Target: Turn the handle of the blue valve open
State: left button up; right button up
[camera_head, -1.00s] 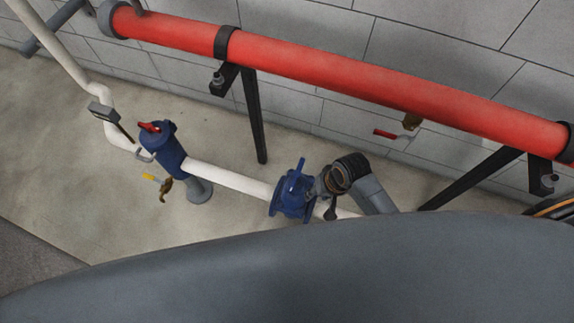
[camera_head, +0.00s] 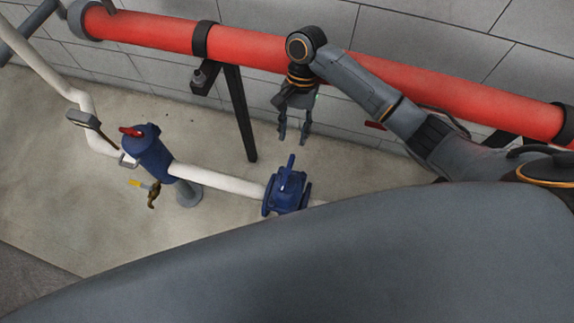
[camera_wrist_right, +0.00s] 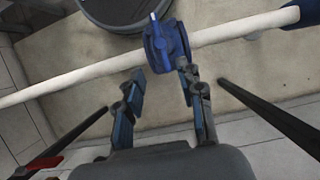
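My right gripper (camera_head: 293,138) hangs above and behind the valve in the head view, fingers pointing down, apart from the handle. In the wrist view its two fingers (camera_wrist_right: 160,92) are spread with nothing between them. My left gripper is not in view.
A thick red pipe (camera_head: 155,32) runs along the grey wall behind my right arm. A black support leg (camera_head: 240,115) stands left of the gripper. A blue strainer-like fitting (camera_head: 150,152) with a red top is further left. Floor is clear around the valve.

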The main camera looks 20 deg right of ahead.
aim_at(287, 172)
jog(key=b+x, duration=0.1)
jog(key=x, duration=1.1)
jog(key=shift+s+f, duration=0.15)
jog(key=shift+f, duration=0.1)
grip_shut()
